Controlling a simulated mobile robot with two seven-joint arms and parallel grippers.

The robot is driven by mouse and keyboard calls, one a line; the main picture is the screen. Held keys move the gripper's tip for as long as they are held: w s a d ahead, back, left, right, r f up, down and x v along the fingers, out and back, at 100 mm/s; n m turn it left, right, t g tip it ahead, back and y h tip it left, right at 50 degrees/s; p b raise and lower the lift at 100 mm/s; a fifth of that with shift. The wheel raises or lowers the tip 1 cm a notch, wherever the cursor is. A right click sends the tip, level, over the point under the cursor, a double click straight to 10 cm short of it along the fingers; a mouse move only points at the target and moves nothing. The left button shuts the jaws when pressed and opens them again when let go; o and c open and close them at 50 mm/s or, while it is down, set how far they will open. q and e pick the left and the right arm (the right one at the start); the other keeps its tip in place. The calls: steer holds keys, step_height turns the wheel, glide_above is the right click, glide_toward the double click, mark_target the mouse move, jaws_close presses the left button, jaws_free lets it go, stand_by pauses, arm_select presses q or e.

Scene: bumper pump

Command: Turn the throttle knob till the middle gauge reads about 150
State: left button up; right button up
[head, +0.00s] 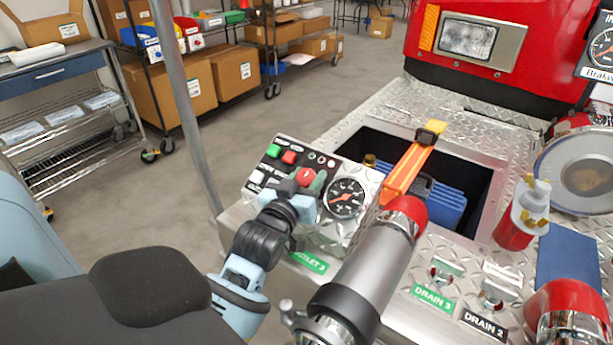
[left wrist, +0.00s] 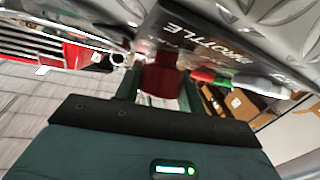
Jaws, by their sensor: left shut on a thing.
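The red throttle knob (head: 305,175) is on the panel (head: 262,172) at the front left corner of the pump deck. My left gripper (head: 302,187) is shut on the knob. In the left wrist view the dark red knob (left wrist: 160,76) sits between the two fingers, under a dark plate lettered THROTTLE (left wrist: 205,32). A round black gauge (head: 345,197) with a pale rim and an orange needle stands just right of the knob; its reading is too small to tell. My right gripper is not in view.
A grey nozzle with a red tip (head: 372,262) stands close to the right of my left arm. An orange strap (head: 408,168) crosses the open deck bin. A grey pole (head: 187,95) rises behind the panel. Another gauge (head: 602,47) is cut off at the right edge.

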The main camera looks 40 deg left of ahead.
arm_select(q)
steer(key=shift+r+m+t+h+p, duration=0.15)
steer(key=shift+m+t+h+p, duration=0.15)
steer(key=shift+m+h+p, duration=0.35)
steer(key=shift+m+h, duration=0.25)
steer(key=o, duration=0.8)
steer(key=shift+f, duration=0.2)
steer(key=shift+o, duration=0.8)
steer(key=shift+w, duration=0.1)
